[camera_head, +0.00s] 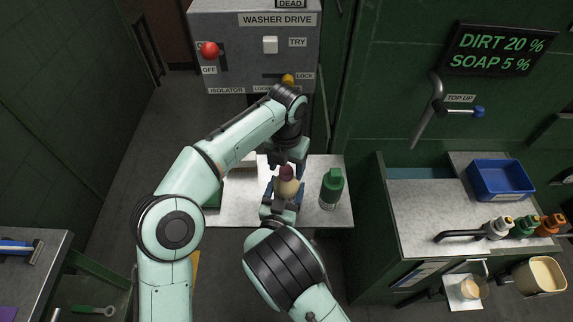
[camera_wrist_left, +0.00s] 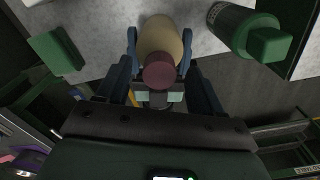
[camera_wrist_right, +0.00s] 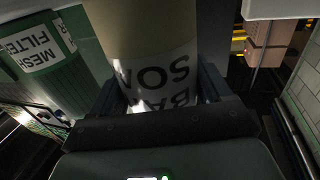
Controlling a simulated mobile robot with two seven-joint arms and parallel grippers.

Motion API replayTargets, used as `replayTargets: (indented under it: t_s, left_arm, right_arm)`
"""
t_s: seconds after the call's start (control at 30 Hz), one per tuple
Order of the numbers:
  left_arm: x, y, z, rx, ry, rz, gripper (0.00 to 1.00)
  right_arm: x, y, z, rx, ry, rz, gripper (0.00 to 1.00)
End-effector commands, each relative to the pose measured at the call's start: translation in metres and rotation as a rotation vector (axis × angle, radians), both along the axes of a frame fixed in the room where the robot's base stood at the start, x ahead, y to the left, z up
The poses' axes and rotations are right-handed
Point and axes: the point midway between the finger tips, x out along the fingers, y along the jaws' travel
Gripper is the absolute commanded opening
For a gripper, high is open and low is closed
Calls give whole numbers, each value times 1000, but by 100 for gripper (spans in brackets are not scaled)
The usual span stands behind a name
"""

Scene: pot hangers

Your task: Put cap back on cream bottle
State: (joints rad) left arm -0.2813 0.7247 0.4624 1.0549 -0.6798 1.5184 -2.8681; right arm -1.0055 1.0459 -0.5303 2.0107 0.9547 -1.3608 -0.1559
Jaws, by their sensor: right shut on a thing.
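The cream bottle (camera_head: 288,188) stands upright over the small table, with the dark red cap (camera_head: 286,173) at its top. My right gripper (camera_head: 284,198) is shut on the bottle's body; the right wrist view shows the bottle (camera_wrist_right: 145,35) and its white label, printed upside down, between the fingers. My left gripper (camera_head: 287,168) comes from above, its fingers apart on either side of the cap. In the left wrist view the cap (camera_wrist_left: 159,72) lies in line with the bottle (camera_wrist_left: 160,36), with gaps to my left fingers. I cannot tell whether the cap is fully seated.
A green bottle (camera_head: 331,188) stands close to the right on the small table (camera_head: 335,216). A grey washer drive box (camera_head: 250,65) with a red knob is behind. A counter (camera_head: 420,215) at the right holds a blue tray (camera_head: 500,180) and several small bottles.

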Motion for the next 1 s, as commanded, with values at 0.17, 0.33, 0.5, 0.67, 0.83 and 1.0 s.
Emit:
replayTargets:
  t_s: [0.17,0.33,0.5,0.67,0.83,1.0]
  left_arm:
    - [1,-1,10,-2,-4,1,67]
    - [1,-1,33,-3,-3,1,67]
    - [0,0,44,0,0,2,67]
    - [0,0,45,0,0,2,67]
    - [0,0,44,-2,3,12,63]
    - [-1,0,45,-4,8,160,63]
  right_arm:
    - [0,0,0,0,1,0,0]
    - [0,0,0,0,1,0,0]
    - [0,0,0,0,1,0,0]
    - [0,0,0,0,1,0,0]
    - [0,0,0,0,0,0,0]
    - [0,0,0,0,1,0,0]
